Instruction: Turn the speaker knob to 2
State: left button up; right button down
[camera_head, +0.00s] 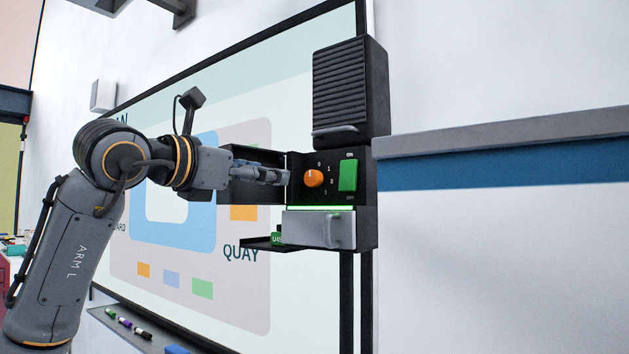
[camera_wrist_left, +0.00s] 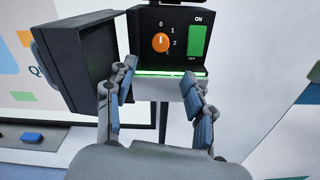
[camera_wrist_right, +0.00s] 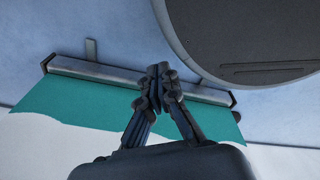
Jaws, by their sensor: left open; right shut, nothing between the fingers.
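The orange speaker knob (camera_head: 313,178) sits on a dark panel with numbers around it, beside a green switch (camera_head: 348,175). In the left wrist view the knob (camera_wrist_left: 161,42) has its light mark pointing up toward 0, with 1 and 2 to its right. My left gripper (camera_head: 288,177) is open and empty, just left of the knob in the head view. In the left wrist view its fingers (camera_wrist_left: 160,82) are spread below the knob, apart from it. My right gripper (camera_wrist_right: 154,75) is shut and empty, away from the panel; it does not show in the head view.
An opened dark cover (camera_wrist_left: 78,60) stands left of the panel, close to my left fingers. A black speaker grille (camera_head: 340,90) is above and a light box with a handle (camera_head: 318,229) below. A whiteboard (camera_head: 200,290) lies behind. A teal strip (camera_wrist_right: 80,103) hangs behind my right gripper.

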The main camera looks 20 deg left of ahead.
aim_at(310, 178)
pick_arm(q)
jog(key=p+x, duration=0.4)
jog(key=x, duration=0.7)
jog(key=shift+r, duration=0.1)
jog(key=shift+w+d+p, duration=0.2)
jog(key=shift+w+p, duration=0.2)
jog(key=shift+w, duration=0.3)
pick_arm(e)
jog(key=r, duration=0.1)
jog(key=s+r, duration=0.1)
jog(key=r, duration=0.1)
jog(key=a+r, duration=0.1)
jog(key=r, duration=0.1)
jog(key=shift+s, duration=0.15)
pick_arm(q)
jog(key=shift+c, duration=0.4)
pick_arm(e)
jog(key=shift+d, duration=0.1)
pick_arm(q)
jog(key=shift+s, duration=0.1)
grip_shut()
